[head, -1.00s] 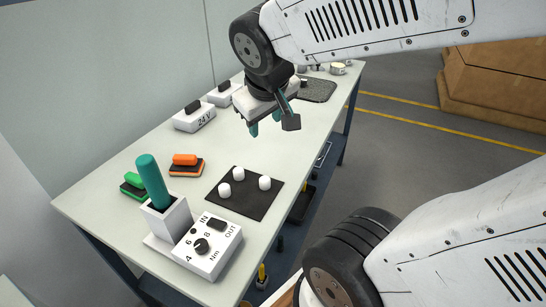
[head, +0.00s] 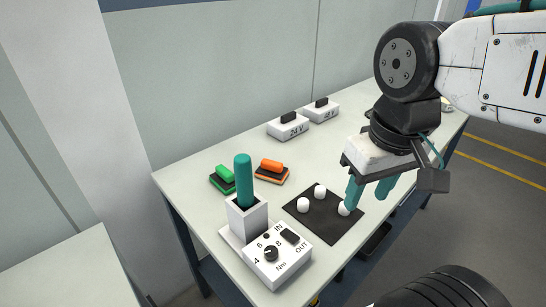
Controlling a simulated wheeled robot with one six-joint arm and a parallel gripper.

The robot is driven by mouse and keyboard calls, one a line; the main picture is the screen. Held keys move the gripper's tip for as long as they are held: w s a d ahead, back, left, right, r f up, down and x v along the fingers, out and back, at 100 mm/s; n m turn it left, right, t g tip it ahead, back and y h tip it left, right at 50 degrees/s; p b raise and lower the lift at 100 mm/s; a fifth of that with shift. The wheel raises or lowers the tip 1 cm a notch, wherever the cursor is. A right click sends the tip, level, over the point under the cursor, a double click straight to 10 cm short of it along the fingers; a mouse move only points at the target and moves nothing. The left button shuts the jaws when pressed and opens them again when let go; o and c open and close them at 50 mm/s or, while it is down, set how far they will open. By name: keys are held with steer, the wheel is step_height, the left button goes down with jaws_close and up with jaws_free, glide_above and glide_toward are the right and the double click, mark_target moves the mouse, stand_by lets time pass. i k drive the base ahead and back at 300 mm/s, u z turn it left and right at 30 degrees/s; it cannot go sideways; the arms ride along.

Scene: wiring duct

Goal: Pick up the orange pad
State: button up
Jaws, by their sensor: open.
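The orange pad (head: 271,169) lies on the table, an orange block on a dark base with an orange edge. It sits just right of a green pad (head: 224,178) and behind the teal-handled tool. My gripper (head: 369,192) is open, with teal fingers pointing down. It hangs to the right of the orange pad, by the right side of the black mat, and no object shows between its fingers. One finger overlaps a white peg in the picture; I cannot tell whether they touch.
A black mat (head: 318,225) with white pegs lies in front of the pad. A teal-handled tool (head: 243,180) stands upright in a white holder beside a dial box (head: 277,258). Two white power boxes (head: 288,127) stand at the back. Table around the orange pad's right is clear.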

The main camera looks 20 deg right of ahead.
mark_target(272, 172)
steer(key=k, duration=1.3)
steer(key=z, duration=0.8)
steer(key=i, duration=1.1)
steer(key=u, duration=0.65)
steer(key=i, duration=0.5)
steer(key=u, duration=0.5)
